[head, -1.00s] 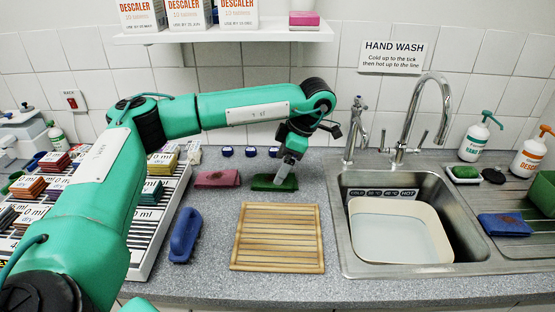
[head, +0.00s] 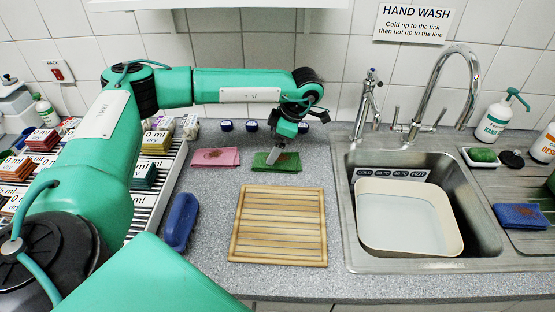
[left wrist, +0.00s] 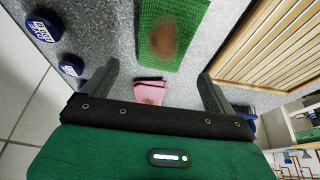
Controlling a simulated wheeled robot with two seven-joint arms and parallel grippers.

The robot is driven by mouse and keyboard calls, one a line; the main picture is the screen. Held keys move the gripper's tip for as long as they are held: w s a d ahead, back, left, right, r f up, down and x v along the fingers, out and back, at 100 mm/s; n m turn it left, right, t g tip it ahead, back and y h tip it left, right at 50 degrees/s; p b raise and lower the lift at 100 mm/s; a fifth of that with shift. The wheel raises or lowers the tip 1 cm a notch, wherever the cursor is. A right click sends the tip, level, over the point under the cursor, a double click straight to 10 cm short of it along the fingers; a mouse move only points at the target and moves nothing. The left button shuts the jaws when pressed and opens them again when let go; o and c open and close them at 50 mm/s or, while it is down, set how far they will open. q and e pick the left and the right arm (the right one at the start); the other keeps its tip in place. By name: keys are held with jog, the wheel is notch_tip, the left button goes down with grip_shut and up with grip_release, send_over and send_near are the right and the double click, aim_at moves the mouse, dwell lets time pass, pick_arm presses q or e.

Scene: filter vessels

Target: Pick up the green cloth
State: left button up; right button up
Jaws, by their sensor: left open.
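The green cloth (head: 264,164) lies flat on the grey worktop, behind the wooden slatted board and right of a pink cloth. It has a brown stain, which shows in the left wrist view (left wrist: 156,24). My left gripper (head: 276,156) is over the cloth and hides part of it. In the left wrist view the gripper (left wrist: 162,84) has its fingers wide apart with nothing between them held; the green cloth lies ahead of the fingertips. I cannot tell the exact height of the fingers above it. My right gripper is not in view.
The pink cloth (head: 216,157) lies to the left. The wooden board (head: 279,226) is in front and a blue-handled object (head: 181,221) front left. Blue-capped pots (head: 251,127) stand behind. The sink (head: 486,232) with a white basin (head: 450,243) is right.

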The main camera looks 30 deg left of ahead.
pick_arm(q)
jog(key=shift+s+f, duration=0.1)
jog(key=shift+f, duration=0.2)
jog(key=p+x, duration=0.1)
jog(key=x, duration=0.2)
jog(key=shift+f+p, duration=0.3)
jog(key=shift+f, duration=0.05)
jog(key=shift+a+f, duration=0.2)
jog(key=shift+f, duration=0.25)
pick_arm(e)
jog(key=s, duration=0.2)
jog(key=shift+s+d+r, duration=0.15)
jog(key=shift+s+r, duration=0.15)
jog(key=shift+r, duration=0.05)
pick_arm(q)
jog(key=c, duration=1.1)
